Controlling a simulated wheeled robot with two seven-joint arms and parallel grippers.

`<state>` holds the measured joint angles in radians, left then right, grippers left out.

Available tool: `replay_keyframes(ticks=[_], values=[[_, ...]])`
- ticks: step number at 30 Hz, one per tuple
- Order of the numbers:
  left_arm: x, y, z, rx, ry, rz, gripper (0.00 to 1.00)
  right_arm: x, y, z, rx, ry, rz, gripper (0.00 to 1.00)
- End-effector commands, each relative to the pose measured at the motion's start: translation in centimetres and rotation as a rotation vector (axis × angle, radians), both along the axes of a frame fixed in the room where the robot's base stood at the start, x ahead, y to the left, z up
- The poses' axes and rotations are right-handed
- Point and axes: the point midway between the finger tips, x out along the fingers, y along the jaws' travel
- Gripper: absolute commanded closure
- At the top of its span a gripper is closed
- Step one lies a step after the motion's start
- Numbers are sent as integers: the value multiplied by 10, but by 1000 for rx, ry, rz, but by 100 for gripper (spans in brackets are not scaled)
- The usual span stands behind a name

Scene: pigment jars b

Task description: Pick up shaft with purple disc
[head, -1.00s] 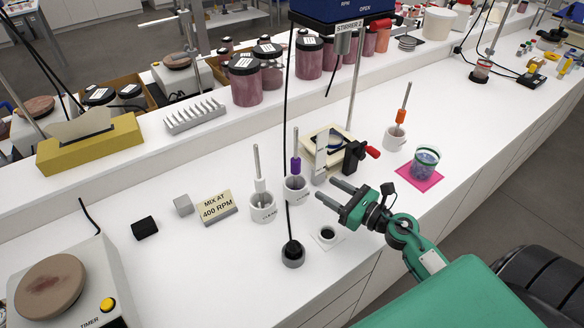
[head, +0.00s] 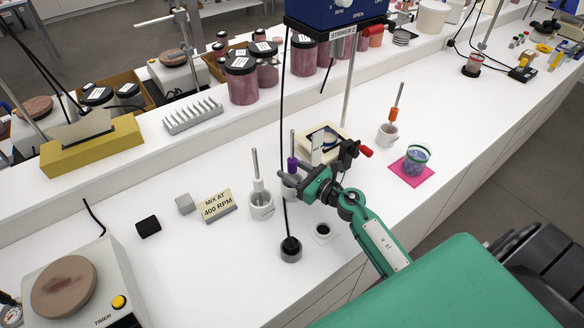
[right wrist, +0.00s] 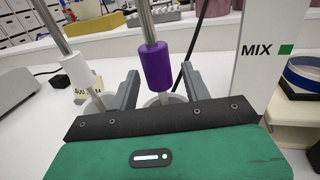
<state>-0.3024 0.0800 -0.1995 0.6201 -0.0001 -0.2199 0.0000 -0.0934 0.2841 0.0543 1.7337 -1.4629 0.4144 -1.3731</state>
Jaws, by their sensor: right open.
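The shaft with the purple disc (head: 292,164) stands upright in a white cup, partly hidden by my right gripper (head: 298,187). In the right wrist view the purple disc (right wrist: 157,67) appears between the two fingers of the right gripper (right wrist: 161,84). The fingers are apart, with visible room on both sides of the shaft; I cannot tell whether either touches it. The left gripper is out of view.
A shaft with a white disc (head: 258,185) stands in a cup (head: 261,207) just left. A shaft with an orange disc (head: 393,114) stands farther right. The stirrer post (head: 350,88) and a black cable (head: 284,110) are close by. A black-based item (head: 291,250) stands in front.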

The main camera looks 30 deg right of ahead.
Motion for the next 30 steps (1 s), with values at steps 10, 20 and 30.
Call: replay_keyframes(ticks=[10,20,30], values=[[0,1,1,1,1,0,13,3,1,-1,-1,0,0,64],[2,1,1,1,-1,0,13,3,1,0,-1,0,0,100],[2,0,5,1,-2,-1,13,3,1,13,-4,-2,1,100]])
